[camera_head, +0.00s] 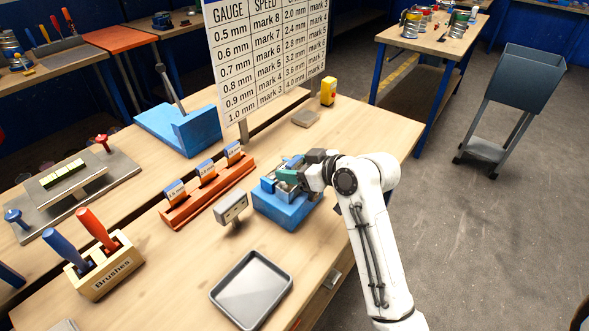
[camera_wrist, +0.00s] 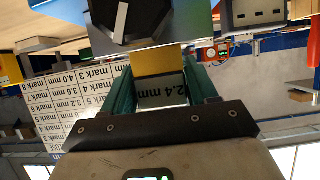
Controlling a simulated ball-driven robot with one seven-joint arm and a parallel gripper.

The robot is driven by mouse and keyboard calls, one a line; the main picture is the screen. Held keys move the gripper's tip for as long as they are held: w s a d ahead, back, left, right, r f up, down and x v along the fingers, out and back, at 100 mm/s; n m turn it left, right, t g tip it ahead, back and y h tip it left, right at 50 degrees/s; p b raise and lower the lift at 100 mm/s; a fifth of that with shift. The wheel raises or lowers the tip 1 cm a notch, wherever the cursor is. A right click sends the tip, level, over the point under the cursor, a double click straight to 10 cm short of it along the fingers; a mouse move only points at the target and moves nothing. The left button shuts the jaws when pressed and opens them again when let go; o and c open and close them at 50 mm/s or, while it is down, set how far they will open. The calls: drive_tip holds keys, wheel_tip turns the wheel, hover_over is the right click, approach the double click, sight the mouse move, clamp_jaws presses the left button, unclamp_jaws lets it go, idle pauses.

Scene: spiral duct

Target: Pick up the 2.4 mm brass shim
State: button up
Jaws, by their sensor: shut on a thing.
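The 2.4 mm brass shim (camera_wrist: 158,61) shows in the wrist view as a flat brass-yellow piece with a white "2.4 mm" label, upside down in the picture. It lies between the two teal fingers of my gripper (camera_wrist: 157,70), which is shut on it. In the head view my gripper (camera_head: 289,173) is at the blue box (camera_head: 284,212) on the bench, over its top. The shim itself is hidden there by the fingers and box. I cannot tell whether the shim is clear of the box.
A red rack (camera_head: 208,197) with labelled cards stands left of the blue box. A small grey device (camera_head: 231,207) is close by. An empty grey tray (camera_head: 251,289) lies in front. A gauge chart (camera_head: 266,55) stands behind. The bench right of the tray looks clear.

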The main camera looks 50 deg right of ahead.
sight(294, 160)
drive_tip(key=c, duration=0.4)
drive_tip(key=shift+r, duration=0.1)
drive_tip(key=shift+r, duration=0.45)
wheel_tip(294, 160, up, 2)
drive_tip(key=shift+r+b, duration=0.1)
drive_tip(key=shift+b, duration=0.4)
drive_tip(key=s+r, duration=0.1)
drive_tip(key=r, duration=0.1)
drive_tip(key=s+d+r, duration=0.1)
drive_tip(key=s+r, duration=0.2)
drive_tip(key=r, duration=0.1)
drive_tip(key=shift+s+d, duration=0.35)
drive_tip(key=shift+d, duration=0.05)
drive_tip(key=shift+c, duration=0.5)
drive_tip(key=s+d+r+p, duration=0.2)
drive_tip(key=s+r, duration=0.1)
drive_tip(key=s, duration=0.5)
drive_tip(key=shift+s+d+r, duration=0.25)
drive_tip(key=shift+d+r, duration=0.1)
drive_tip(key=shift+r, duration=0.05)
